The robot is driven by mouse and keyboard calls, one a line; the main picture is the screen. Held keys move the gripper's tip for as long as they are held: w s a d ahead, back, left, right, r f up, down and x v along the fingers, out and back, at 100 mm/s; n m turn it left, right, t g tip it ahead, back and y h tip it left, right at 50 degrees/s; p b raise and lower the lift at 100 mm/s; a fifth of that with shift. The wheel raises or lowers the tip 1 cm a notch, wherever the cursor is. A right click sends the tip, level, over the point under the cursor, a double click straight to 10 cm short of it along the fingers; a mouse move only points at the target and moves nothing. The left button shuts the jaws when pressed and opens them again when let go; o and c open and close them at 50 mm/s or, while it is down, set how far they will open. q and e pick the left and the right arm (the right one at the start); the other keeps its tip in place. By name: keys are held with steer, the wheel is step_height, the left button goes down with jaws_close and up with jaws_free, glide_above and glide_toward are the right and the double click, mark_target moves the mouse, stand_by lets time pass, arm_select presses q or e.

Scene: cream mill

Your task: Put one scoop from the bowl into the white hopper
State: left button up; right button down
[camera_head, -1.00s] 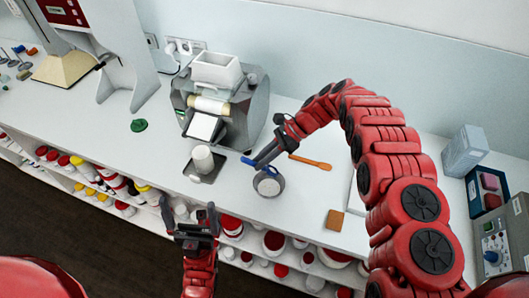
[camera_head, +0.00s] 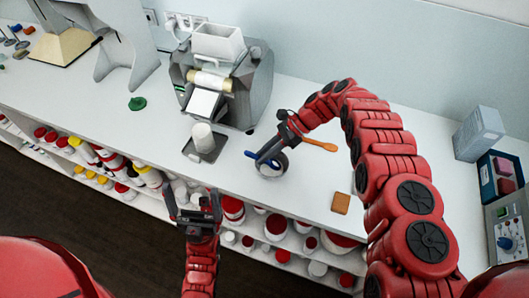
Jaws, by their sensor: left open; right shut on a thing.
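The bowl (camera_head: 279,171) is small and round, with pale contents, on the bench right of centre. My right gripper (camera_head: 282,139) is shut on a blue scoop (camera_head: 262,159). The scoop is low over the bowl; I cannot tell whether it touches the contents or carries any. The gripper hides part of the bowl's far side. The white hopper (camera_head: 217,45) is an open box on top of the grey mill (camera_head: 245,88), behind and left of the bowl. My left gripper (camera_head: 193,206) is open and empty in front of the bench edge.
A white cup (camera_head: 202,137) stands on a dark tray (camera_head: 207,151) left of the bowl. An orange spatula (camera_head: 320,145) lies right of my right gripper. A brown block (camera_head: 341,203) lies near the front edge. The bench between the block and the blue-grey box (camera_head: 478,134) looks partly free.

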steer(key=shift+s+f, duration=0.1)
steer(key=shift+f, duration=0.3)
steer(key=shift+r+p, duration=0.45)
steer(key=shift+r, duration=0.8)
steer(key=shift+r+p, duration=0.65)
steer(key=shift+r, duration=1.95)
step_height(320, 180, down, 8)
steer(key=b, duration=0.2)
steer(key=shift+r+b, duration=0.15)
steer(key=shift+b, duration=0.2)
